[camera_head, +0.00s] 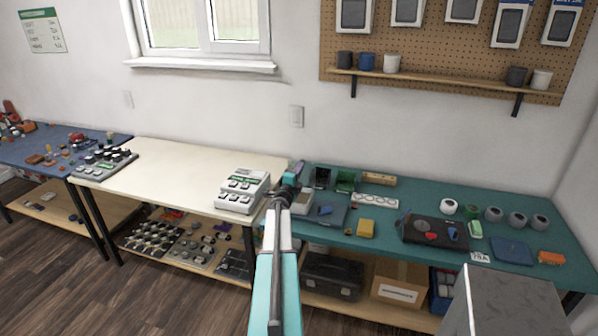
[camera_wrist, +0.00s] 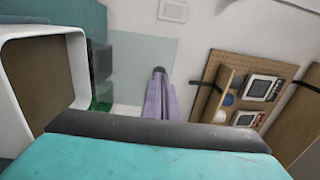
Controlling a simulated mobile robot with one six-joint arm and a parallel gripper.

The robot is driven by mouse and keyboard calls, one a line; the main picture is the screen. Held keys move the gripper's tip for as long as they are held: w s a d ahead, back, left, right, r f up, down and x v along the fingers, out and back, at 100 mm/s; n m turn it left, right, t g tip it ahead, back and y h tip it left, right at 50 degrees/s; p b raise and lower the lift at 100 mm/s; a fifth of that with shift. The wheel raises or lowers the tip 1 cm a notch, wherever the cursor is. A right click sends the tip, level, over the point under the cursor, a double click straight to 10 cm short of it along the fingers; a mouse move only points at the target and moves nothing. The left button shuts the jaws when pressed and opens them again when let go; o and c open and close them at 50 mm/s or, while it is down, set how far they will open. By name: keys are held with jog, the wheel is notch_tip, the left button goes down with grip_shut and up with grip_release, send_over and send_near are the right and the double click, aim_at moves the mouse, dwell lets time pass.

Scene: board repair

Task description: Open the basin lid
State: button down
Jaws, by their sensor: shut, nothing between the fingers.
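My gripper (camera_head: 297,168) reaches over the left end of the green bench in the head view. In the wrist view its fingers (camera_wrist: 159,73) are shut and empty. A white, round-cornered basin (camera_wrist: 78,72) with a brown inside stands at the left of the wrist view. A clear, greenish pane (camera_wrist: 140,50), possibly the basin lid, shows behind the fingers in the wrist view. I cannot tell whether it touches the fingers or how it joins the basin.
A white device with buttons (camera_head: 243,192) stands on the cream table left of my arm. The cream table's middle is clear.

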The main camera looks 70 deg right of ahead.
jog(key=shift+d+r+b, duration=0.2)
jog(key=shift+d+b, duration=0.35)
jog(key=shift+d, duration=0.1)
jog(key=shift+d+r+b, duration=0.15)
jog(key=shift+d+b, duration=0.35)
jog(key=shift+d, duration=0.1)
jog(key=a+r+b, duration=0.2)
jog(key=a+r, duration=0.1)
jog(key=a, duration=1)
jog(key=shift+s+a, duration=0.3)
jog(key=shift+s, duration=0.1)
jog(key=shift+r, duration=0.1)
